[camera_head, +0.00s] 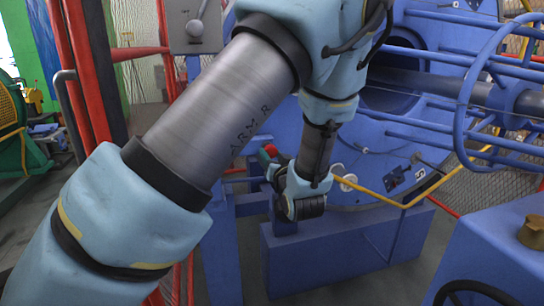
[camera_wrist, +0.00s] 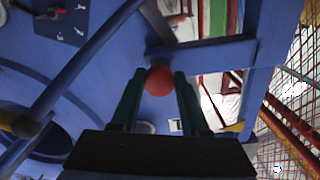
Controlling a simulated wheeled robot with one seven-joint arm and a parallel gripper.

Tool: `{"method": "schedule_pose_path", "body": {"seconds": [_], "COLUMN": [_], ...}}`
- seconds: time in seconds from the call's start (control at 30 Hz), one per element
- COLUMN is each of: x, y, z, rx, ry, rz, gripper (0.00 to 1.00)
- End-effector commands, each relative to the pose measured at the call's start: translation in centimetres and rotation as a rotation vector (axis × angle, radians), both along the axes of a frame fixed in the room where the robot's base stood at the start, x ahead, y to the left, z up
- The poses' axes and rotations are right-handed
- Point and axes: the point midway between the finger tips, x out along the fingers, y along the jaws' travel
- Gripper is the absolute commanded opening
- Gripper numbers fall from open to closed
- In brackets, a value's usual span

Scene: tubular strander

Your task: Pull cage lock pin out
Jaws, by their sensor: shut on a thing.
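The cage lock pin shows as a round red knob (camera_wrist: 159,80) between my fingertips in the wrist view. In the head view a bit of the red knob (camera_head: 271,150) shows just left of my wrist. My gripper (camera_wrist: 159,75) is shut on the knob, with one dark finger on each side. In the head view my gripper (camera_head: 266,156) is mostly hidden behind my wrist. The pin's shaft is hidden behind the knob, so I cannot tell how deep it sits. A blue bracket bar (camera_wrist: 205,52) lies just beyond the knob.
The blue cage with its tubes and ring (camera_head: 470,80) fills the right side. Red posts (camera_head: 85,70) stand at the left. A blue housing (camera_head: 500,250) is at the lower right.

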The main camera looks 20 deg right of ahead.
Motion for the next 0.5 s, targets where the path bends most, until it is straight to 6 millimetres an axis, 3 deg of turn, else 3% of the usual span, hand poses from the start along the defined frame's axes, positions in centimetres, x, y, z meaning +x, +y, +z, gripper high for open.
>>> {"method": "schedule_pose_path", "body": {"seconds": [0.3, 0.5], "x": [-3.3, -3.5], "y": [0.3, 0.3], "z": [0.1, 0.0], "rx": [-0.001, 0.0], "ry": [0.001, 0.0], "rz": [-0.003, -0.001], "gripper": [0.0, 0.0]}}
